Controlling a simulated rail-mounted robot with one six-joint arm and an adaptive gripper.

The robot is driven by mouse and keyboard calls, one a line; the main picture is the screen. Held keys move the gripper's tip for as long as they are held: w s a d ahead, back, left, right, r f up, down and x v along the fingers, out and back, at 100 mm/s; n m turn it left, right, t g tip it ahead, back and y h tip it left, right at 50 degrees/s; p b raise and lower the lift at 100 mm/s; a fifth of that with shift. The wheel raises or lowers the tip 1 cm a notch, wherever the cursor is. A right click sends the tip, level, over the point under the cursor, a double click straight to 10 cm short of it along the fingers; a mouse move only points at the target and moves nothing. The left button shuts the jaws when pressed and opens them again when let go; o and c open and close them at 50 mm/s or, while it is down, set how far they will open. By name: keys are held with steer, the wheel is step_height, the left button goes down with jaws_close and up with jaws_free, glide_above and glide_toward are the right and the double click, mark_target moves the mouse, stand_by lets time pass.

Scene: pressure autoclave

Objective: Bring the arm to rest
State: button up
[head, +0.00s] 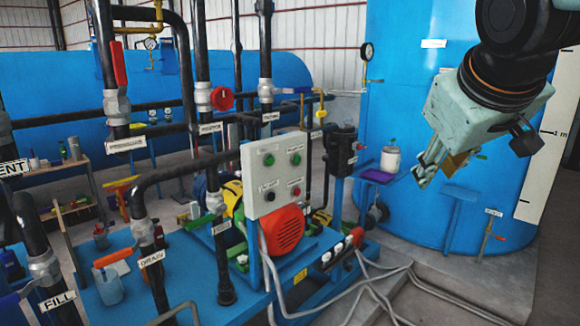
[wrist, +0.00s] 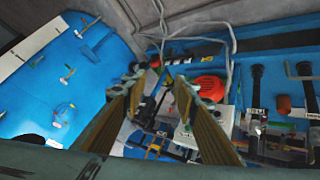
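My gripper (head: 428,170) hangs at the upper right in the head view, in front of the large blue tank (head: 405,85). It points down and to the left, in the air and apart from the equipment. In the wrist view, its two fingers (wrist: 158,85) stand apart with nothing held between them, so it is open. The fingers hide part of the equipment below them in that view.
A control box (head: 273,172) with buttons and a red motor cover (head: 284,230) stand mid-scene on a blue skid. Black pipes with labels and valves fill the left. A small stand (head: 378,176) holds a white container (head: 390,159). Grey cables cross the floor.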

steer(key=s+a+f+m+g, duration=0.1)
steer(key=s+f, duration=0.3)
steer(key=s, duration=0.5)
steer(key=s+a+f+m+g+y, duration=0.1)
steer(key=s+a+f+g, duration=0.1)
steer(key=s, duration=0.7)
steer(key=s+a+f+m+g+y, duration=0.1)
steer(key=s+a+f, duration=0.2)
steer(key=s+f, duration=0.3)
steer(key=s, duration=0.3)
steer(key=shift+a, duration=0.4)
